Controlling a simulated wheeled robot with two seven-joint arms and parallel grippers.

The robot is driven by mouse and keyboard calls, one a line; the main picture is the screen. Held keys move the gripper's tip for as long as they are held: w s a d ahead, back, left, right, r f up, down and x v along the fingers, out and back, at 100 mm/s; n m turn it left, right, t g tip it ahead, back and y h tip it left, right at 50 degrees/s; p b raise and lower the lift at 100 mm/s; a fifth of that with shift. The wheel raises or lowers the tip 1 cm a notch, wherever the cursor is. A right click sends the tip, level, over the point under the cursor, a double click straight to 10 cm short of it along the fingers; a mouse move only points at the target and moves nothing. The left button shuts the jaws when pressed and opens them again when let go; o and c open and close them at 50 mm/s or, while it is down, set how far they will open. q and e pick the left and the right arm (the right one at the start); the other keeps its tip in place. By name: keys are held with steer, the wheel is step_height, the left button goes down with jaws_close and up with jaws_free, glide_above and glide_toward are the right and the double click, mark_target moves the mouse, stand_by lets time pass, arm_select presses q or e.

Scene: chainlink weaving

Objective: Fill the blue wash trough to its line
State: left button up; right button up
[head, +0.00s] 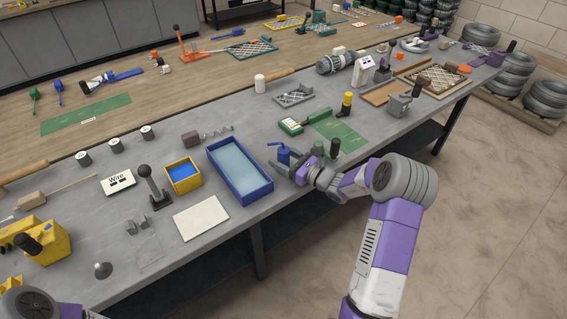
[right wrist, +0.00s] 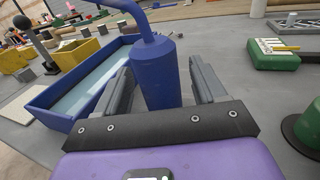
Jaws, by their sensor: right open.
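The blue wash trough (head: 212,154) sits on the grey bench in the middle of the head view, with a pale blue layer inside; it also shows in the right wrist view (right wrist: 42,113). I cannot make out its line. A blue can with a bent spout (head: 283,154) stands upright just right of the trough. My right gripper (head: 288,163) is open around the can; in the right wrist view the can body (right wrist: 158,75) is between the two fingers, with a visible gap at the right finger. My left gripper is out of view; only part of its arm shows at bottom left.
A yellow box with blue inside (head: 183,187) and a black-knobbed lever (head: 148,180) stand left of the trough. A cream sheet (head: 201,218) lies in front. A green-and-white device (head: 291,126) and green mat (head: 338,134) lie behind the can. The bench's front edge is close to my right arm.

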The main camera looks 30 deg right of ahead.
mark_target(284, 146)
steer(key=c, duration=1.2)
steer(key=shift+o, duration=0.2)
step_height(284, 146, up, 10)
steer(key=p, duration=0.2)
steer(key=shift+r+p, duration=0.1)
steer(key=shift+p, duration=0.3)
steer(key=o, duration=0.5)
steer(key=shift+c, duration=0.2)
steer(key=c, duration=0.5)
steer(key=shift+o, duration=0.2)
